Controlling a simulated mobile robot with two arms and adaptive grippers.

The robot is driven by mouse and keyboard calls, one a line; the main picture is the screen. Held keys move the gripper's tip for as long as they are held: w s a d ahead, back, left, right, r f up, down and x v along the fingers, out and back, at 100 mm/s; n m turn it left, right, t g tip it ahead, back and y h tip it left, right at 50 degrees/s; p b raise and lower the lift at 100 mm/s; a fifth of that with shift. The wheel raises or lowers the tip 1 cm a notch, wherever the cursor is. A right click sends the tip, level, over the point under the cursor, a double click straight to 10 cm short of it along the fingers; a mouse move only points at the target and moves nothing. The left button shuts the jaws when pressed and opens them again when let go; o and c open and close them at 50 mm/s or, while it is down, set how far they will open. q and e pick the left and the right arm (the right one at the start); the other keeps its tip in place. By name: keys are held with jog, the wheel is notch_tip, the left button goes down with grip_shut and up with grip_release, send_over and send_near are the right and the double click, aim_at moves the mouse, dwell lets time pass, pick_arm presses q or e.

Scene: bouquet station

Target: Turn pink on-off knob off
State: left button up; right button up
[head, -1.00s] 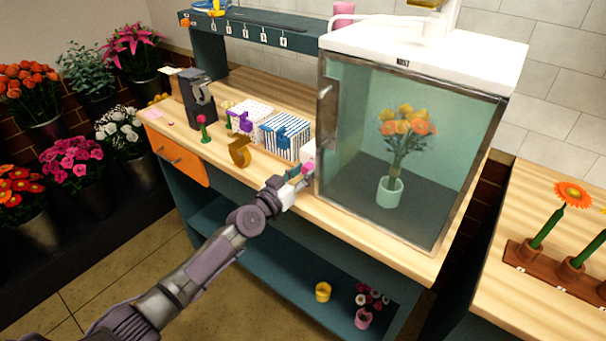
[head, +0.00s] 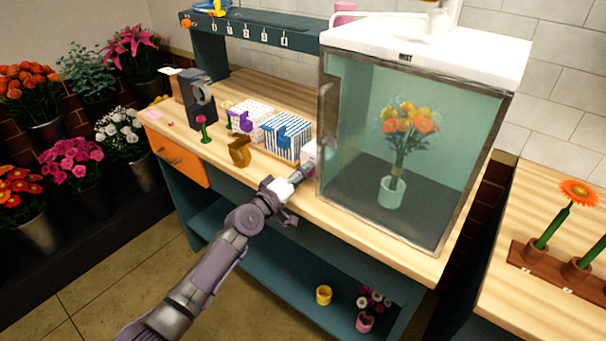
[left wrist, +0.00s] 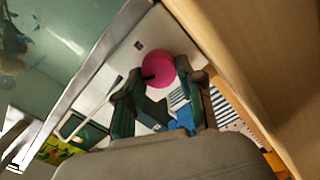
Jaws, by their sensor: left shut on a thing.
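The pink knob (left wrist: 159,70) is round with a dark mark on its left side, and sits on a white box (left wrist: 150,40) beside the glass cabinet. In the left wrist view my left gripper (left wrist: 160,82) has its two dark green fingers on either side of the knob, shut on it. In the head view the left gripper (head: 300,177) reaches to the white box (head: 309,152) at the cabinet's left side; there the arm mostly hides the knob. My right gripper is not in view.
The glass misting cabinet (head: 410,150) with a bouquet in a vase stands just right of the gripper. A rack of flower tubes (head: 540,262) is at the right.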

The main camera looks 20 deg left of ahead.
pick_arm(q)
jog(key=n, duration=0.5)
jog(key=shift+f, duration=0.15)
jog(key=shift+n, duration=0.3)
dwell(0.3)
jog(key=o, duration=0.8)
jog(key=shift+o, duration=0.2)
jog(key=v, duration=1.2)
